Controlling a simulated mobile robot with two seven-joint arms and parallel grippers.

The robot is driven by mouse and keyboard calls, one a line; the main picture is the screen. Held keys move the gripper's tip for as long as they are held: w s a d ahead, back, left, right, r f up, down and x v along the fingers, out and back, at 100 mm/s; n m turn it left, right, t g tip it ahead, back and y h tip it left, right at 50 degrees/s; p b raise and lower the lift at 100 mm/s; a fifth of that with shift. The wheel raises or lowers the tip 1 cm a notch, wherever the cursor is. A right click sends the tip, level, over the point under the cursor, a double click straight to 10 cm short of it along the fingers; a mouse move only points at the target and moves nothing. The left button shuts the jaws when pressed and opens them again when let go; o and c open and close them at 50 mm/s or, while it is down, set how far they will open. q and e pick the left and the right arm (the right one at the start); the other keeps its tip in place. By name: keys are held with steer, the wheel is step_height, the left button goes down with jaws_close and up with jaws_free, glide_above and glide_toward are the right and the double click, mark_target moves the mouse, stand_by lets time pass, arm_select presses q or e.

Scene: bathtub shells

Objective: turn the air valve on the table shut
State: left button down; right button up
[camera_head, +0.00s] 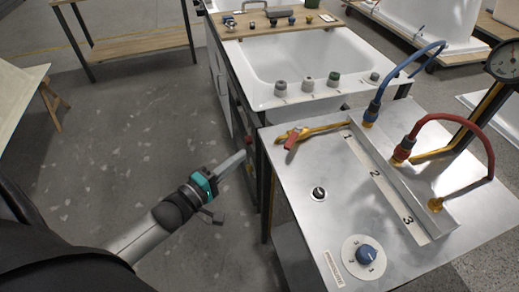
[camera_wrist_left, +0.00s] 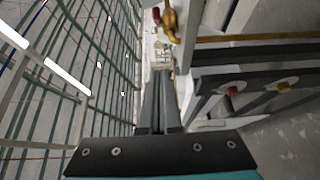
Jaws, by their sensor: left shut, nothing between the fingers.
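The air valve (camera_head: 312,132) is a yellow brass piece with a red handle (camera_head: 292,139), lying near the far left edge of the metal table (camera_head: 300,215). The red handle points down and left, angled away from the yellow body. My left gripper (camera_head: 245,157) is left of the table, beside its edge and apart from the valve. Its fingers are shut and empty. In the left wrist view the shut fingers (camera_wrist_left: 158,108) point toward the yellow and red valve (camera_wrist_left: 170,22) at the top. My right gripper is not in view.
On the table are a channel marked 1, 2, 3 (camera_head: 392,198), a blue hose (camera_head: 408,65), a red hose (camera_head: 465,118), a black knob (camera_head: 318,193) and a blue dial (camera_head: 366,253). A gauge (camera_head: 506,62) stands at right. A white bathtub (camera_head: 300,60) is behind. Floor at left is open.

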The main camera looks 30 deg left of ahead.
arm_select(q)
steer(key=b, duration=0.2)
glide_toward(294, 136)
steer(key=w+a, duration=0.5)
steer(key=d, duration=0.3)
steer(key=shift+w+d+f, duration=0.15)
steer(key=shift+w+f, duration=0.1)
steer(key=shift+f, duration=0.1)
steer(key=shift+d, duration=0.5)
steer(key=shift+d, duration=0.1)
steer(key=shift+d+p, duration=0.1)
steer(key=shift+p, duration=0.2)
